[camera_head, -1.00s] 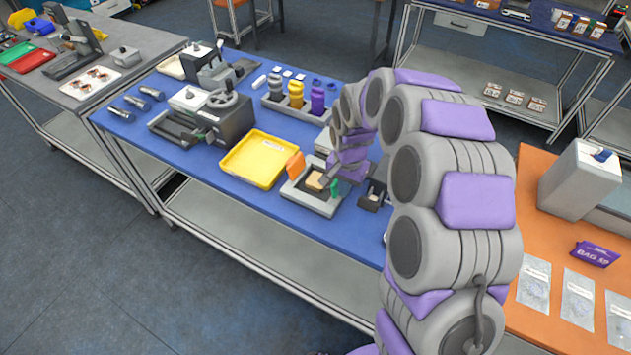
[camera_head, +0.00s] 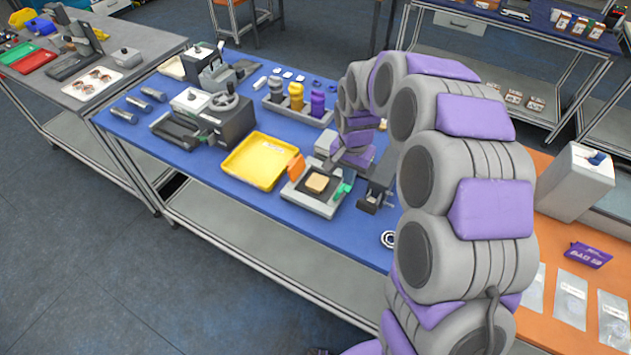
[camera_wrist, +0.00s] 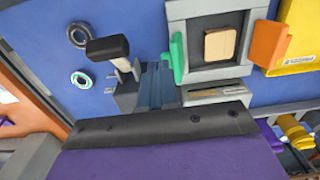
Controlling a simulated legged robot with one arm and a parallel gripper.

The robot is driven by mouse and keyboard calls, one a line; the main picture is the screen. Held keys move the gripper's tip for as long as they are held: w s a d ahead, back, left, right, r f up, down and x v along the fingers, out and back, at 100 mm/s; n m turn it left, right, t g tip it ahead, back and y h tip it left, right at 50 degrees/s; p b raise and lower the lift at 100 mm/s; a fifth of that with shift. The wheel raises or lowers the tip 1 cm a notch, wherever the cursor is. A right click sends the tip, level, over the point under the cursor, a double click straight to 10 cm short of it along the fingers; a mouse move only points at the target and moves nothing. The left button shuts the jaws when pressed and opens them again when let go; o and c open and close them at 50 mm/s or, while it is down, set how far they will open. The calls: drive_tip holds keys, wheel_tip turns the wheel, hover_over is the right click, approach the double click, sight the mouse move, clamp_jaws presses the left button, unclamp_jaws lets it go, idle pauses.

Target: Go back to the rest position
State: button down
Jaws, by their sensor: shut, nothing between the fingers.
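My gripper (camera_head: 338,163) is at the end of my grey and purple arm, above the blue table and just behind a grey fixture (camera_head: 330,207). In the wrist view its fingers (camera_wrist: 157,84) are together with nothing between them. The tan block (camera_head: 317,182) lies in the fixture's dark recess, apart from my gripper. The block also shows in the wrist view (camera_wrist: 219,44), between a green piece (camera_wrist: 178,58) and an orange piece (camera_wrist: 268,45). My arm hides part of the table's right side.
A black-handled device (camera_wrist: 108,48) stands close beside my fingers. A yellow tray (camera_head: 254,161) lies left of the fixture. A holder with bottles (camera_head: 297,97) stands behind. An orange table (camera_head: 543,309) with a grey box (camera_head: 577,181) is at right.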

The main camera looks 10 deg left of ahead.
drive_tip(key=shift+d+r, duration=0.45)
drive_tip(key=shift+r, duration=0.4)
drive_tip(key=shift+a, duration=0.2)
drive_tip(key=s+d+r+n, duration=0.1)
drive_tip(key=s+d+r, duration=0.35)
drive_tip(key=s, duration=0.45)
drive_tip(key=s+d+r+n, duration=0.2)
drive_tip(key=s+d+r, duration=0.25)
drive_tip(key=s, duration=0.45)
drive_tip(key=s+d+r+n+g, duration=0.1)
drive_tip(key=s+d, duration=0.2)
drive_tip(key=s, duration=1.5)
drive_tip(key=shift+g, duration=0.4)
